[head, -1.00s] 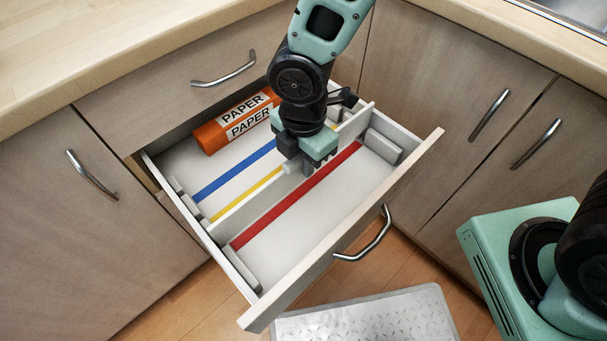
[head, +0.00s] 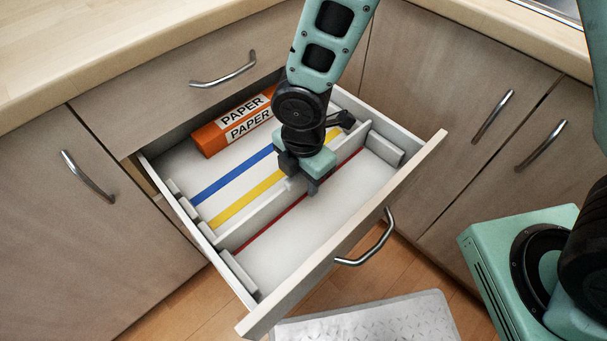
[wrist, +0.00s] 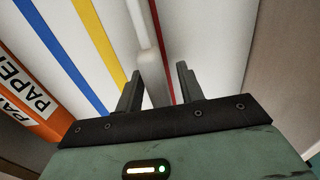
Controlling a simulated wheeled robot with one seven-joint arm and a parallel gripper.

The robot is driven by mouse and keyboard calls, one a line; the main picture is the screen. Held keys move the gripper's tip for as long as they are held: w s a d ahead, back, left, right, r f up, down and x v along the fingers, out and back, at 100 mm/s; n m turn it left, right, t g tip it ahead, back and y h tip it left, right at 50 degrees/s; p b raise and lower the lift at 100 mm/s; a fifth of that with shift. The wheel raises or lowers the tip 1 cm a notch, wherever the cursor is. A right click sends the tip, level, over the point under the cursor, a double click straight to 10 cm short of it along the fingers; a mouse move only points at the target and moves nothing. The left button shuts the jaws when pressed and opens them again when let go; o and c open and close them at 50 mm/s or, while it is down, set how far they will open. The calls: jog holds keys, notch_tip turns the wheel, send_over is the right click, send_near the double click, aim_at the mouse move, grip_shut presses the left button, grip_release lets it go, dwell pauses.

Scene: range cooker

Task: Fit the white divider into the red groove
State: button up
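The white divider (head: 262,217) stands lengthwise in the open drawer, between the yellow stripe (head: 246,196) and the red groove (head: 270,224). Only a narrow strip of red shows along its front side; the divider hides the rest. In the wrist view the divider (wrist: 143,22) runs up between my fingers, with the red groove (wrist: 163,50) just to its right. My gripper (head: 311,190) is low over the divider's middle. In the wrist view its fingers (wrist: 158,75) straddle the divider's raised block, with a gap on the right. Whether the divider is seated is hidden.
An orange PAPER box (head: 232,122) lies at the back left of the drawer, beside the blue stripe (head: 232,176). Small pale blocks line the drawer's ends. The front compartment (head: 300,235) is empty, bounded by the drawer front (head: 345,240).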

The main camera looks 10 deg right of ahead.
notch_tip(320, 180, up, 11)
jog(key=p, duration=0.3)
jog(key=shift+p, duration=0.3)
jog(key=shift+r, duration=0.8)
jog(key=s+d+r+m, duration=0.8)
jog(key=s+m, duration=0.3)
jog(key=m, duration=0.6)
jog(key=shift+r+y, duration=0.3)
jog(key=shift+r, duration=0.35)
jog(key=shift+s+d, duration=0.1)
